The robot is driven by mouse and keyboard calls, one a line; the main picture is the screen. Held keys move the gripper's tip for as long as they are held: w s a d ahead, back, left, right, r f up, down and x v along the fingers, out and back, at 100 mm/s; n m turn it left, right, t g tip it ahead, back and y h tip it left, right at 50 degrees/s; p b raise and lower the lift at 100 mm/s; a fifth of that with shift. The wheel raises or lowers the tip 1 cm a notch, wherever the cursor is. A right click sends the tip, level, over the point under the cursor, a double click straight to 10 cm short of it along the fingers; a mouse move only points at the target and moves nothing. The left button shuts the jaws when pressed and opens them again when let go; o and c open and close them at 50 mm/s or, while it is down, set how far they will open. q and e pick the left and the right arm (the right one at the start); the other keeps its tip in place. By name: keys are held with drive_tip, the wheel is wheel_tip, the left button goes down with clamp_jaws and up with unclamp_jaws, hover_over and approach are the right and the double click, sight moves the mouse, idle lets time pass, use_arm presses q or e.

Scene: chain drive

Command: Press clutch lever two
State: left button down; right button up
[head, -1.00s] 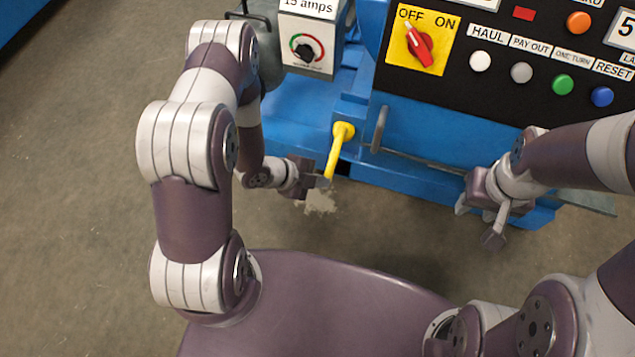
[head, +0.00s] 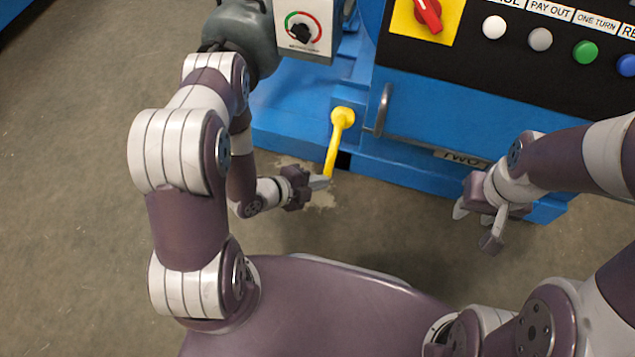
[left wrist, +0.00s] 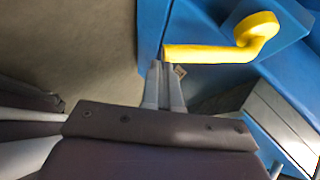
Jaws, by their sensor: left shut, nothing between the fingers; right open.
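A yellow lever (head: 337,142) with a round knob-like top hangs from the blue machine's front, its free end down and towards me. It also shows in the left wrist view (left wrist: 215,53). My left gripper (head: 324,183) is shut and empty, its fingertips right at the lever's free end. In the left wrist view the fingertips (left wrist: 165,72) meet or nearly meet that end; I cannot tell if they touch. A plate reading TWO (head: 462,156) is partly visible to the right. My right gripper (head: 474,226) is open and empty, right of the lever.
The blue machine base (head: 290,125) spans the back. A grey upright handle or disc (head: 383,108) stands just right of the lever. A black panel (head: 510,65) carries coloured buttons and a red switch. A dial box (head: 303,28) is above left. The floor in front is clear.

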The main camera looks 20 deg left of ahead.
use_arm(q)
drive_tip(key=w+f+t+b, duration=0.1)
drive_tip(key=w+f+b, duration=0.6)
drive_tip(key=f, duration=0.5)
drive_tip(key=shift+w+d+m+t+h+b, duration=0.2)
drive_tip(key=shift+w+m+t+h+b, duration=0.2)
drive_tip(key=shift+w, duration=1)
use_arm(e)
wheel_tip(320, 180, down, 9)
use_arm(q)
drive_tip(key=shift+r, duration=0.1)
use_arm(e)
drive_tip(key=shift+f, duration=0.1)
